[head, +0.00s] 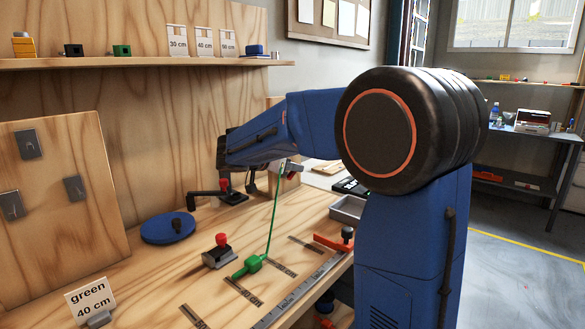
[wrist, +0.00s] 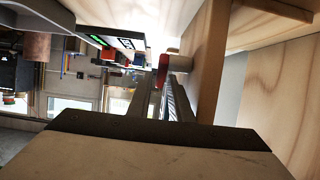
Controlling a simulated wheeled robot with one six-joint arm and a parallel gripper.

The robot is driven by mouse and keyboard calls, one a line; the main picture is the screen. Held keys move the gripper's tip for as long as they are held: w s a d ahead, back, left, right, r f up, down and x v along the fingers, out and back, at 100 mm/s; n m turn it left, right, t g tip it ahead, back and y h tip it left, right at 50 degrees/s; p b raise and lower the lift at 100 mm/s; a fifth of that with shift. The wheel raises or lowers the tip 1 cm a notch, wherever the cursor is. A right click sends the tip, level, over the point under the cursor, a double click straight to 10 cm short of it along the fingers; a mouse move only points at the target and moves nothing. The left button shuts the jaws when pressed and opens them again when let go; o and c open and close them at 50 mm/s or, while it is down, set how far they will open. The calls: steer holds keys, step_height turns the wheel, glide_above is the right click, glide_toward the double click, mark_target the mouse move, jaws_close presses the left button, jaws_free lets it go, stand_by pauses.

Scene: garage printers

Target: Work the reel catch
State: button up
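My gripper (wrist: 167,82) shows in the wrist view as two dark narrow fingers close together. A red piece (wrist: 163,66) and a pale rounded piece lie at or just beyond the fingertips; contact cannot be made out. In the head view my arm reaches over the bench and hides most of the gripper. I cannot pick out the reel catch with certainty.
On the bench (head: 150,270) are a blue disc (head: 166,230), a red-topped black block (head: 218,256), a red-knobbed lever (head: 225,186) and a red handle (head: 330,243). A card (head: 90,300) reads "green 40 cm". A wooden upright (wrist: 211,65) stands close right of my fingers.

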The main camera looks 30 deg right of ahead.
jaws_close()
steer(key=shift+d, duration=0.1)
steer(key=shift+d+f+y, duration=0.1)
steer(key=shift+y, duration=0.5)
jaws_free()
steer(key=shift+w, duration=0.1)
